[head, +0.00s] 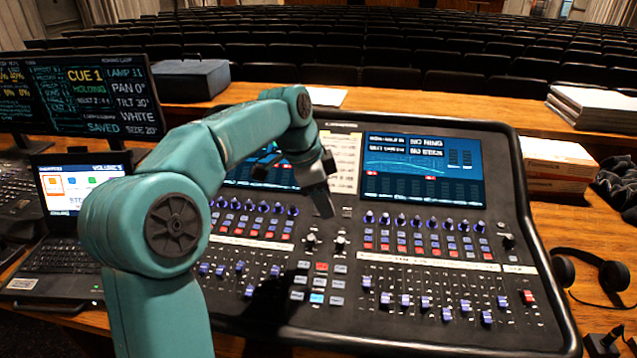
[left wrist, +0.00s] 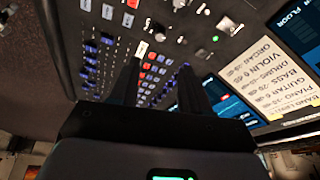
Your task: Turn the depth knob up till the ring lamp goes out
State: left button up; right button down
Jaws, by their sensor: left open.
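The mixing desk (head: 440,335) fills the middle of the head view. Two larger knobs, a left one (head: 311,240) and a right one (head: 340,243), stand in its centre section, above a block of lit buttons. I cannot read which knob is the depth knob. My left gripper (head: 328,208) is open and empty, pointing down above these knobs, apart from them. In the left wrist view its two fingers (left wrist: 158,68) are spread with a knob (left wrist: 158,33) beyond them. A small green light (left wrist: 215,38) glows beside the knobs; I cannot tell whether it is the ring lamp.
A cue monitor (head: 85,95) and a laptop (head: 80,205) stand left of the desk. Headphones (head: 590,275) and stacked boxes (head: 555,160) lie to the right. A paper label (head: 343,160) sits between the desk's screens. Rows of faders cover the front.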

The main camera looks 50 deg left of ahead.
pick_arm(q)
jog(key=v, duration=0.3)
jog(key=shift+s+r, duration=0.1)
jog(key=shift+r, duration=0.25)
dwell(0.3)
